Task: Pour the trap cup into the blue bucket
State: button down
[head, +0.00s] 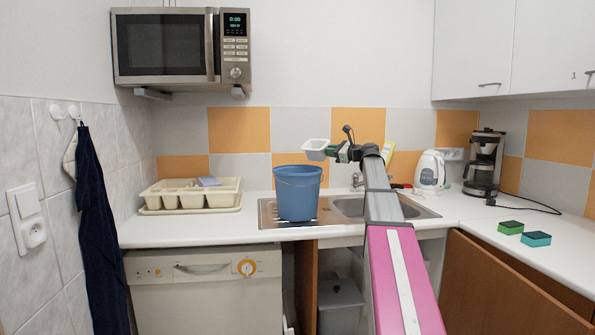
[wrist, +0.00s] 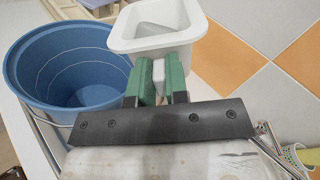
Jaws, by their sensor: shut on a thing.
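The trap cup (head: 316,149) is a white square cup, held in the air above and to the right of the blue bucket's rim in the head view. In the wrist view the cup (wrist: 157,44) looks roughly upright, with a grey shape inside. My gripper (head: 343,152) is shut on the cup's near side; its green fingers show in the wrist view (wrist: 158,75). The blue bucket (head: 297,193) stands on the sink's drainboard. In the wrist view the bucket (wrist: 50,75) is open at the left, its visible inside looking empty; part of it is hidden by the cup and gripper.
A cream dish rack (head: 192,197) stands on the counter left of the bucket. The sink basin, a tap (head: 357,181), a white kettle (head: 430,171) and a coffee maker (head: 484,163) are to the right. A microwave (head: 180,47) hangs above left.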

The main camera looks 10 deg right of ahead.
jog(key=s+n, duration=0.4)
jog(key=shift+s+d+r, duration=0.1)
jog(key=shift+s+d, duration=0.1)
jog(key=shift+d, duration=0.05)
dwell(0.6)
dwell(0.6)
jog(key=shift+n, duration=0.5)
dwell(0.7)
jog(key=shift+f, duration=0.2)
jog(key=shift+a+n, duration=0.1)
jog(key=shift+n, duration=0.3)
dwell(0.7)
dwell(1.0)
